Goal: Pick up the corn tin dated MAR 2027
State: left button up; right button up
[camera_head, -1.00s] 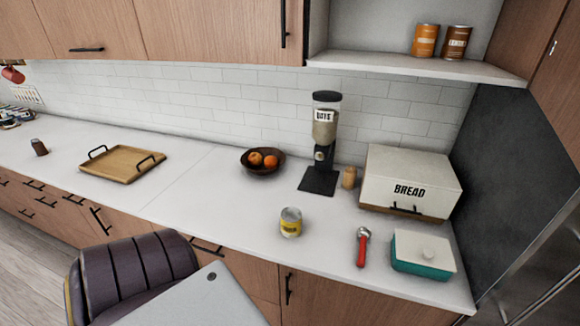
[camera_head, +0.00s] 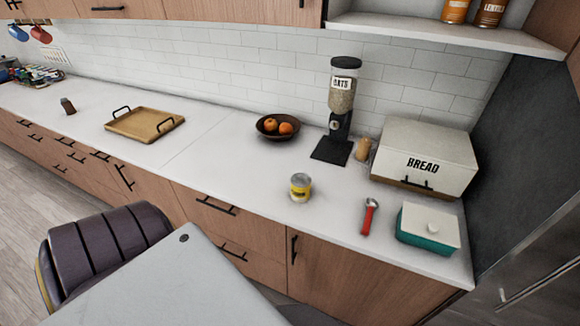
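A small tin with a yellow label and a silver top (camera_head: 300,187) stands upright on the white counter, near its front edge and left of a red-handled tool. Its label is too small to read, so I cannot tell whether it is corn or what date it bears. No other tin stands near it. Neither of my grippers shows in the head view.
A red-handled can opener (camera_head: 370,217), teal dish (camera_head: 428,229) and bread box (camera_head: 426,155) lie to the right. Behind are an oats dispenser (camera_head: 340,98) and fruit bowl (camera_head: 264,131). A tray (camera_head: 126,129) lies left. A chair (camera_head: 100,252) and grey surface (camera_head: 170,285) are in front.

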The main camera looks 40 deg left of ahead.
aim_at(301, 182)
jog(key=l+u, duration=0.2)
jog(key=u, duration=0.25)
jog(key=l+u, duration=0.2)
jog(key=u, duration=0.25)
jog(key=l+u, duration=0.25)
jog(key=u, duration=0.2)
jog(key=i+u, duration=0.25)
jog(key=i, duration=0.15)
